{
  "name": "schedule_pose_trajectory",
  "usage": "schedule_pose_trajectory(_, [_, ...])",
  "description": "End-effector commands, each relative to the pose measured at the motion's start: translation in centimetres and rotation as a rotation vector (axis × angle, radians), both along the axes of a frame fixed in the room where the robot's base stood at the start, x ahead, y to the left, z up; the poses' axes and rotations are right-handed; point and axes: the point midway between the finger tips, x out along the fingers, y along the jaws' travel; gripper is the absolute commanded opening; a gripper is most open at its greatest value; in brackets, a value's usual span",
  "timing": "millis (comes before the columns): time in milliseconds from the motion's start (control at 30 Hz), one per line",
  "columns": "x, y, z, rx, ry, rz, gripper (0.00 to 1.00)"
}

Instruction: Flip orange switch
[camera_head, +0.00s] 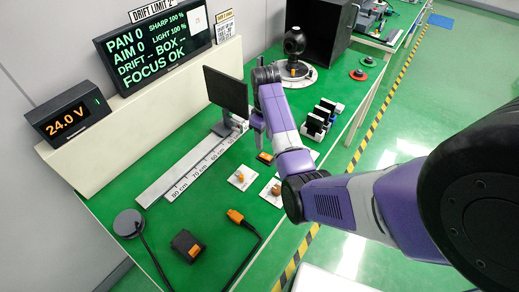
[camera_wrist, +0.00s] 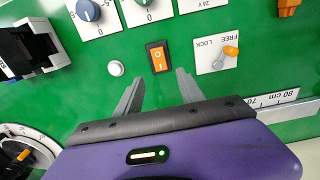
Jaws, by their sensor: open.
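The orange switch (camera_wrist: 158,57) is a rocker with a black frame and white marks, set in the green bench top. In the wrist view it lies just beyond and between my gripper's fingertips (camera_wrist: 159,78). The fingers are open and empty, and I cannot tell whether they touch the switch. In the head view the switch (camera_head: 265,158) shows as a small orange patch beside my arm, just below my gripper (camera_head: 258,124), which is seen from the side and partly hidden.
A white FREE/LOCK plate with an orange lever (camera_wrist: 231,51) is right of the switch, and a round white button (camera_wrist: 116,68) is left. Knobs (camera_wrist: 88,10) sit beyond. A dark panel (camera_head: 227,92) stands behind my gripper, by a long ruler (camera_head: 185,172).

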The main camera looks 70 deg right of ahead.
Motion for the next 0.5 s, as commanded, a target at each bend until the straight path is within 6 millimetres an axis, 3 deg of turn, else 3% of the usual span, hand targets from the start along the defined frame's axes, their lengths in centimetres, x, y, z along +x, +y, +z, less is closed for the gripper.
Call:
schedule_pose_trajectory(167, [-0.2, 0.1, -1.4, 0.011, 0.008, 0.001, 0.45])
schedule_pose_trajectory(500, [-0.1, 0.1, -6.4, 0.008, 0.005, 0.001, 0.45])
